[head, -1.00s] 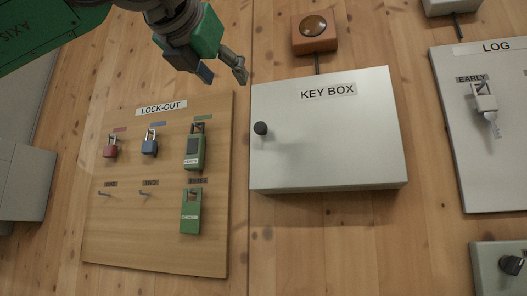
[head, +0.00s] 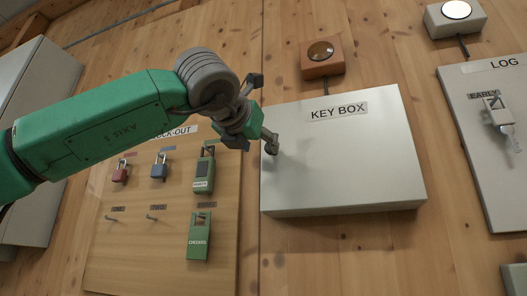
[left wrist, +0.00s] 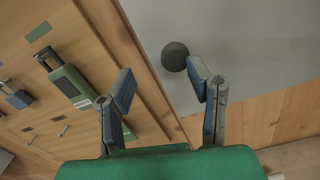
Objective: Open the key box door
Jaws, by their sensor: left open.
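The key box (head: 345,155) is a pale grey box with a "KEY BOX" label on the wooden wall, and its door is shut. Its round black knob (left wrist: 174,56) shows in the left wrist view on the door near its edge. My left gripper (head: 262,142) is at the left edge of the key box door. In the left wrist view the left gripper (left wrist: 165,85) is open, with the knob just beyond the tip of the right-hand finger. Whether that finger touches the knob I cannot tell. My right gripper is not in view.
A lock-out board (head: 150,245) with padlocks and green tags hangs left of the key box, partly behind my arm. An orange-brown box with a round button (head: 321,52) sits above the key box. A log board (head: 490,150) with a hanging key is at right.

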